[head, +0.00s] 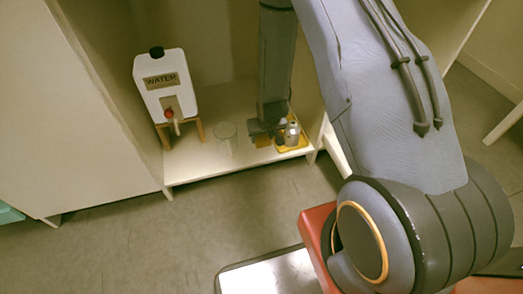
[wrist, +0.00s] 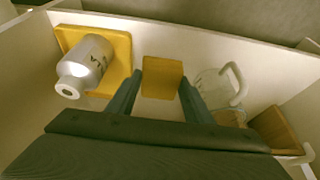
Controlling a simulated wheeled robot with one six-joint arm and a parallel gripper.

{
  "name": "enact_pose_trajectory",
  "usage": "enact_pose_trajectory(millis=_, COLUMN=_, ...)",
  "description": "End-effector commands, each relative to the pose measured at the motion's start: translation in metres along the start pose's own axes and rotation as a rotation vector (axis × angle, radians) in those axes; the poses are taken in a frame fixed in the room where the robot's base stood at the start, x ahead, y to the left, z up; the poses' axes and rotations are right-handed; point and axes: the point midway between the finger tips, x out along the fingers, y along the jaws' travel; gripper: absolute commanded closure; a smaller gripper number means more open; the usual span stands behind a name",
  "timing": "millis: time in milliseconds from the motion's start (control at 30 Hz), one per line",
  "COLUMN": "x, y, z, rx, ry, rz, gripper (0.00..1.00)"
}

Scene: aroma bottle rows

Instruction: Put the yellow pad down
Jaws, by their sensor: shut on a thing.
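My gripper (wrist: 161,82) is shut on a small yellow pad (wrist: 162,72), which sits between its two fingertips in the wrist view. In the head view my gripper (head: 264,130) is low inside the white cabinet, and the yellow pad (head: 262,142) shows just below it. I cannot tell whether the pad touches the shelf. A larger yellow tray (wrist: 121,48) lies to the left in the wrist view, with a silver-grey bottle (wrist: 88,62) on it. They also show in the head view, the tray (head: 301,146) and the bottle (head: 292,133) right of my gripper.
A clear glass jug (head: 227,138) stands left of my gripper; it is close by the right finger in the wrist view (wrist: 211,88). A white water container (head: 160,82) with a tap stands on a wooden stand (head: 200,129) further left. Cabinet walls close both sides.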

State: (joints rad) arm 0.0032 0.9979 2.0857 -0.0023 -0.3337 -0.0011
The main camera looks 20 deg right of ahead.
Motion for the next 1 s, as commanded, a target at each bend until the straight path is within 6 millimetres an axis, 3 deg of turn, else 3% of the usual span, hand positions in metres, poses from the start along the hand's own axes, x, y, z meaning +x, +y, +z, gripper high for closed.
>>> enact_pose_trajectory(millis=100, x=0.022, y=0.000, z=0.008, rx=0.000, ry=0.000, rz=0.000, gripper=0.75)
enact_pose_trajectory(millis=467, x=0.059, y=0.000, z=0.024, rx=0.000, ry=-0.001, rz=0.000, gripper=0.75)
enact_pose_trajectory(millis=867, x=0.062, y=0.000, z=0.026, rx=0.000, ry=0.000, rz=0.000, gripper=0.75)
enact_pose_trajectory(millis=900, x=0.062, y=0.000, z=0.026, rx=0.000, ry=0.000, rz=0.000, gripper=0.51)
enact_pose_trajectory(millis=1000, x=0.062, y=0.000, z=0.026, rx=0.000, ry=0.000, rz=0.000, gripper=0.35)
